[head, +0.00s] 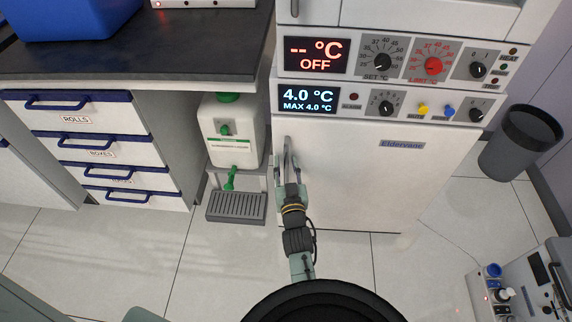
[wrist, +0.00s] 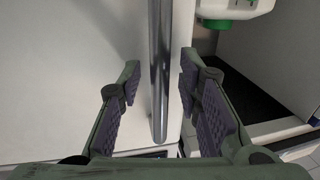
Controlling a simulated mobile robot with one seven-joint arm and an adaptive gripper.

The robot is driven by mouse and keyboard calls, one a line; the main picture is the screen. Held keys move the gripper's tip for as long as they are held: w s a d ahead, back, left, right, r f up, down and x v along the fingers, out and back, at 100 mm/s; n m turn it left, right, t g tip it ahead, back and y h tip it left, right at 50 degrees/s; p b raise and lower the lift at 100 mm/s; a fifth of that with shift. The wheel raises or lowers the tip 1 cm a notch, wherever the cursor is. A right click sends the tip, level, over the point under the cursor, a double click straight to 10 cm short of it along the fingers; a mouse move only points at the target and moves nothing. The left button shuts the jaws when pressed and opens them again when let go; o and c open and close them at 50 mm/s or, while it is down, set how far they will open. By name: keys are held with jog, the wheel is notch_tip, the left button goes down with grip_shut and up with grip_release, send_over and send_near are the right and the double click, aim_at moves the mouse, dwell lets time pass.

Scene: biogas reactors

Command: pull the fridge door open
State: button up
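The fridge is the lower white unit with a 4.0 °C display. Its white door (head: 375,185) looks shut in the head view. A vertical metal bar handle (head: 288,150) is on the door's left side. In the wrist view the handle (wrist: 160,60) is a shiny upright bar. My gripper (head: 287,172) is at the handle's lower part. In the wrist view my gripper (wrist: 160,72) is open, with one finger on each side of the bar. Gaps show between the bar and both finger pads. The handle's lower part is partly hidden by my gripper in the head view.
A white canister with a green tap (head: 232,130) stands on a stand left of the fridge, above a grey drip grate (head: 236,207). Drawers (head: 110,150) are further left. A dark bin (head: 520,142) stands right of the fridge. The floor before the door is mostly clear.

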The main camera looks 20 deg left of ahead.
grip_shut()
dwell(0.7)
